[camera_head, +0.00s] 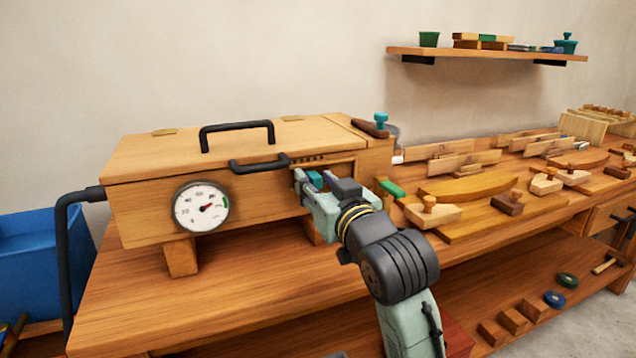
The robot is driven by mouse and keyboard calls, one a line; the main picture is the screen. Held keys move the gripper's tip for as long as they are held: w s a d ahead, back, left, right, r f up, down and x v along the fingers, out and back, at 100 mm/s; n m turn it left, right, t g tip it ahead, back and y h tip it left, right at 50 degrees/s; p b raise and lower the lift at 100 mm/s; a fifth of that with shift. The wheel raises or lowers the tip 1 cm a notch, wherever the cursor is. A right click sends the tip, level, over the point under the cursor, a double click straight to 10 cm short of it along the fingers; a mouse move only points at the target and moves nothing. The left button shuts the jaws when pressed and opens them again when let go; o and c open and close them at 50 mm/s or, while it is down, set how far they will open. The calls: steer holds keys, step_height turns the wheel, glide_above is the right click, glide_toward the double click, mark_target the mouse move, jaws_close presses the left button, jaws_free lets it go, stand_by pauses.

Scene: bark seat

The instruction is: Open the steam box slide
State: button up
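The steam box (140,195) is a long wooden box on short feet at the left of the bench. A black pull handle (258,165) is on the upper front, left of a framed recess (340,165) with small dark marks above it. I cannot tell which part is the slide. My gripper (314,181) is at the left part of this recess, right of the pull handle and apart from it. Blue and teal parts show between its pale fingers. My wrist hides much of the recess, and whether the fingers are parted or touch anything is unclear.
A round gauge (201,207) and black hose (65,240) are at the box's left. A black lid handle (237,134) and teal knob (381,119) are on top. Wooden forms and clamps (470,187) crowd the bench to the right. Bare bench lies in front.

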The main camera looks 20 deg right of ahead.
jaws_close()
stand_by(0.6)
